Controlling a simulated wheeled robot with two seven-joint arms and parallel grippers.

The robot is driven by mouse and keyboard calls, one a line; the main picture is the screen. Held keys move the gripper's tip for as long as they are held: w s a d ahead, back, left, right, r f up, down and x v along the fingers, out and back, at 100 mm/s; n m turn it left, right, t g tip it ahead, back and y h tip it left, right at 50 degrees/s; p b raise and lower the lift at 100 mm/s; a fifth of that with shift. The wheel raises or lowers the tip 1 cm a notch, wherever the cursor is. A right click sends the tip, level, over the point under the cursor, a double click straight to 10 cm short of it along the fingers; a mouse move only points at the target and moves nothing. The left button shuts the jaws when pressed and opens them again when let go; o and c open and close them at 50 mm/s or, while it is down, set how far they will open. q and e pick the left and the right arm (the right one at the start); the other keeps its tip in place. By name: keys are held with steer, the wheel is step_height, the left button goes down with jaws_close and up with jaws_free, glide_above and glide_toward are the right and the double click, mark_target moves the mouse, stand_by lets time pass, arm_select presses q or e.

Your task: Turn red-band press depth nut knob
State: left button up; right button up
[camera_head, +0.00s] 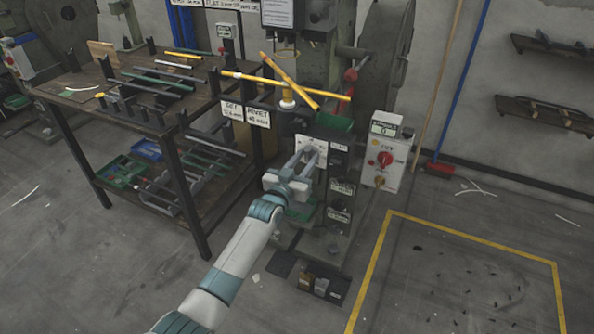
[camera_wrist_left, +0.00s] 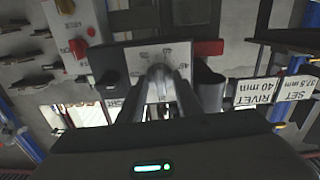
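The press (camera_head: 324,140) stands in the middle of the head view. A pale dial plate (camera_head: 309,150) with dark marks is on its front, and it also shows in the left wrist view (camera_wrist_left: 183,50). A grey, rounded metal part, seemingly the depth nut knob (camera_wrist_left: 158,76), sits in front of this plate. My left gripper (camera_head: 308,158) is at the plate, its two fingers (camera_wrist_left: 162,92) apart on either side of the knob. I cannot tell whether they touch it. The fingers mostly hide the knob in the head view. My right gripper is in neither view.
A control box (camera_head: 382,155) with a red switch stands right of the press. Yellow bars (camera_head: 285,85) cross above my gripper. A dark workbench (camera_head: 140,115) with rods is at the left. Yellow-taped floor (camera_head: 470,270) at the right is mostly clear.

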arm_select(q)
steer(key=v, duration=1.7)
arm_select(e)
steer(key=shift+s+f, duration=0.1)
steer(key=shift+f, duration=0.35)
arm_select(q)
steer(key=shift+s+a+f, duration=0.1)
steer(key=shift+a+f, duration=0.05)
